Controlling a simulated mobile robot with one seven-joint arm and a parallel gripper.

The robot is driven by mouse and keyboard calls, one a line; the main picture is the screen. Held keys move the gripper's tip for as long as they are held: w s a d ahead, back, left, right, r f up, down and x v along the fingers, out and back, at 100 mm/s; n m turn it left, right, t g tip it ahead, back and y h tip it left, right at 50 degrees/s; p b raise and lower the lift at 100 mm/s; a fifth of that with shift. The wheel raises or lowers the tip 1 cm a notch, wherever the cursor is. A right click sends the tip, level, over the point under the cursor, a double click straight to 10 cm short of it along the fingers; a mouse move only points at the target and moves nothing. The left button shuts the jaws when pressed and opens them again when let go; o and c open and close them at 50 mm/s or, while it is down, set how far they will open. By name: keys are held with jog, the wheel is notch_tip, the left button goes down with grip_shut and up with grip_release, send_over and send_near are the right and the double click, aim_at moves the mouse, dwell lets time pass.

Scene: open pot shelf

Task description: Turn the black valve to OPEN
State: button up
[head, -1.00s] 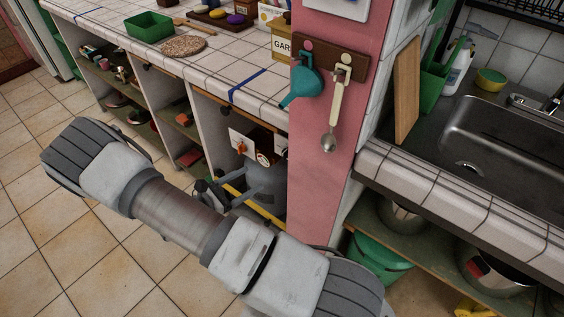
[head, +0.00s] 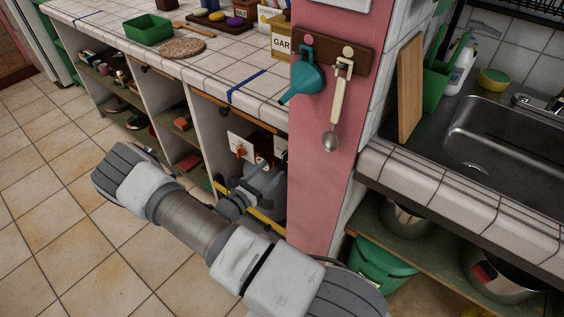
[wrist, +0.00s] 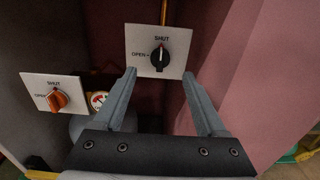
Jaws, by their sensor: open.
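The black valve (wrist: 159,58) is a round knob on a white plate (wrist: 176,38) marked SHUT at the top and OPEN at the left. Its pointer stands upright, towards SHUT. My gripper (wrist: 158,74) is open, with one finger to each side below the knob in the wrist view; I see no contact. In the head view my gripper (head: 262,178) reaches into the compartment under the counter, and the black valve cannot be made out there.
An orange valve (wrist: 57,100) on its own SHUT/OPEN plate is at the left, also in the head view (head: 240,151). A round gauge (wrist: 99,100) is beside it. The pink pillar (head: 325,180) closes off the right side. A yellow edge (head: 262,218) runs low in front.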

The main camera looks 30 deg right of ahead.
aim_at(283, 160)
jog(key=b+x, duration=0.1)
jog(key=x, duration=0.5)
jog(key=shift+w+d, duration=0.1)
jog(key=shift+d, duration=0.15)
grip_shut()
